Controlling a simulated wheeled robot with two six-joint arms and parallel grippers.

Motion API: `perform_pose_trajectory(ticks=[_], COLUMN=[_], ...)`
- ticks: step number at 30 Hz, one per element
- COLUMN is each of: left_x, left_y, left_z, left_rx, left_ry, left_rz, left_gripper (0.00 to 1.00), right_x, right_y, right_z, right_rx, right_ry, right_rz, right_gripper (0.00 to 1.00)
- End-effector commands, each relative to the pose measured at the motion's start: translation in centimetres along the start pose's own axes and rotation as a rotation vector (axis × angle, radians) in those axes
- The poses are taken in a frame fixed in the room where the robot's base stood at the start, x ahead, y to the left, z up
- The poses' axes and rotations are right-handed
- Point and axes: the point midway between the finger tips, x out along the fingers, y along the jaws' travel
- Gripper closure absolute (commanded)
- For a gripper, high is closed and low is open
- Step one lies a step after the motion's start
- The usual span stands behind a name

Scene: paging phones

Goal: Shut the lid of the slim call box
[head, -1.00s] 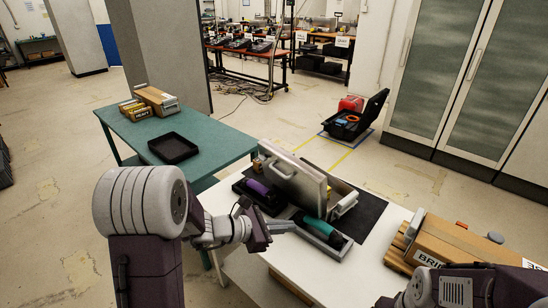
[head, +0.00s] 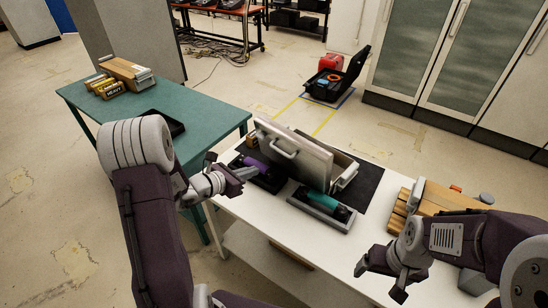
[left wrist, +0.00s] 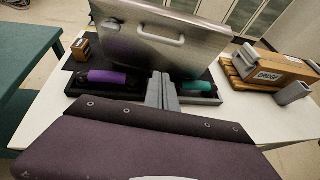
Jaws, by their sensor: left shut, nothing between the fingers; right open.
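The slim call box stands on a dark mat (head: 370,186) on the white table. Its silver lid (head: 310,165) is raised steeply, with a bar handle (head: 284,148) on the face toward me; it also shows in the left wrist view (left wrist: 150,52). Part of the box body (head: 345,174) shows behind the lid, and the rest is hidden. My left gripper (head: 250,172) is shut and empty, in front of the lid near the purple handset; its fingers show in the left wrist view (left wrist: 162,90). My right gripper (head: 380,282) is open and empty near the table's front right.
A purple handset (head: 256,167) lies in a black cradle and a teal handset (head: 329,207) in a grey cradle, both before the lid. A brown box (head: 446,200) on wooden slats stands at the right. A green table (head: 215,125) is at the left.

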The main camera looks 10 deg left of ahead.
Motion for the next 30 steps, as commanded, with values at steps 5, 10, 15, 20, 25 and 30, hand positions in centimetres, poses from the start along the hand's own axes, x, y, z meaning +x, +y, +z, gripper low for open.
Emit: perform_pose_trajectory(ticks=[5,10,15,20,25,30], left_x=[4.0,7.6,9.4,10.3,10.5,10.5], left_y=[-0.2,-0.2,-0.1,-0.1,-0.1,-0.1], left_z=[0.2,0.2,2.2,2.8,2.9,2.9], left_rx=[0.001,0.001,0.002,0.001,0.0,0.001], left_ry=[0.001,0.001,-0.001,0.0,0.0,0.0], left_rz=[-0.006,-0.005,-0.002,-0.001,-0.001,-0.001], left_gripper=[1.0,1.0,1.0,1.0,1.0,1.0], right_x=[-0.9,-1.6,-3.0,-3.4,-3.3,-3.3], right_y=[0.0,0.0,-0.1,-0.1,-0.1,-0.1], right_z=[-0.1,-0.2,-0.3,-0.4,-0.3,-0.3], right_rx=[0.0,0.0,0.0,0.0,0.0,0.0], right_ry=[0.0,0.0,0.0,0.0,0.0,0.0], right_rz=[0.0,0.0,0.0,0.0,0.0,0.0], right_gripper=[0.15,0.15,0.15,0.15,0.15,0.15])
